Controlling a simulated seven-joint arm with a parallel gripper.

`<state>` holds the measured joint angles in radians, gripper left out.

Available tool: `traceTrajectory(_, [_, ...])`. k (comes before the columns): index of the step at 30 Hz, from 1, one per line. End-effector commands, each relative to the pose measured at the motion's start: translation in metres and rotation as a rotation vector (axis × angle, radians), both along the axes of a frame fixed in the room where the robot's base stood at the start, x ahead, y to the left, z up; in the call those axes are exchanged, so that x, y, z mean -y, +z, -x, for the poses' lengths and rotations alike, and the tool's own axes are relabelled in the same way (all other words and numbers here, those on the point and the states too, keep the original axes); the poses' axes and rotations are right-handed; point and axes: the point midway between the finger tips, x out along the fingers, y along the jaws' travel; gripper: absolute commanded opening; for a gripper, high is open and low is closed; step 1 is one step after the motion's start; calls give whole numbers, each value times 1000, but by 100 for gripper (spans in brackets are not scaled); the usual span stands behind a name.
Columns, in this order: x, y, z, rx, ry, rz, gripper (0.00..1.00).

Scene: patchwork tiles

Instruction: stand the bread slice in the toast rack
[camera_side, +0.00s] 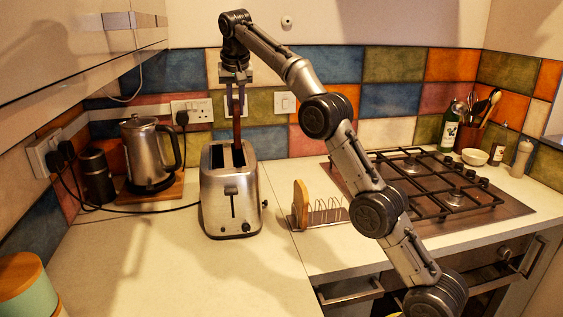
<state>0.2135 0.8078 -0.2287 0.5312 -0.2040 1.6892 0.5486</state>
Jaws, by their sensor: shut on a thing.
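My gripper (236,88) points down above the toaster and is shut on a brown bread slice (237,127). The slice is upright and seen nearly edge-on. Its lower end is at the slots of the steel toaster (215,188); I cannot tell whether it is inside a slot or just above it. The wire toast rack (328,215) stands on the counter to the right of the toaster. Another, lighter bread slice (300,204) stands upright at the rack's left end. The wires to its right hold nothing that I can see.
A gas hob (430,190) lies right of the rack, with a green bottle (449,128) and a utensil pot behind it. A kettle (146,155) and a dark canister (97,176) stand left of the toaster. The front left counter is mostly clear.

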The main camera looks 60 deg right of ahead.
Motion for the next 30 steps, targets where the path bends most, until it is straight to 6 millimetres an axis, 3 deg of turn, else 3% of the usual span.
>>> traceTrajectory(20, [1,0,1,0,0,0,2])
traceTrajectory(25, [18,0,11,-6,6,3,2])
traceTrajectory(30, [52,-5,37,-16,21,6,2])
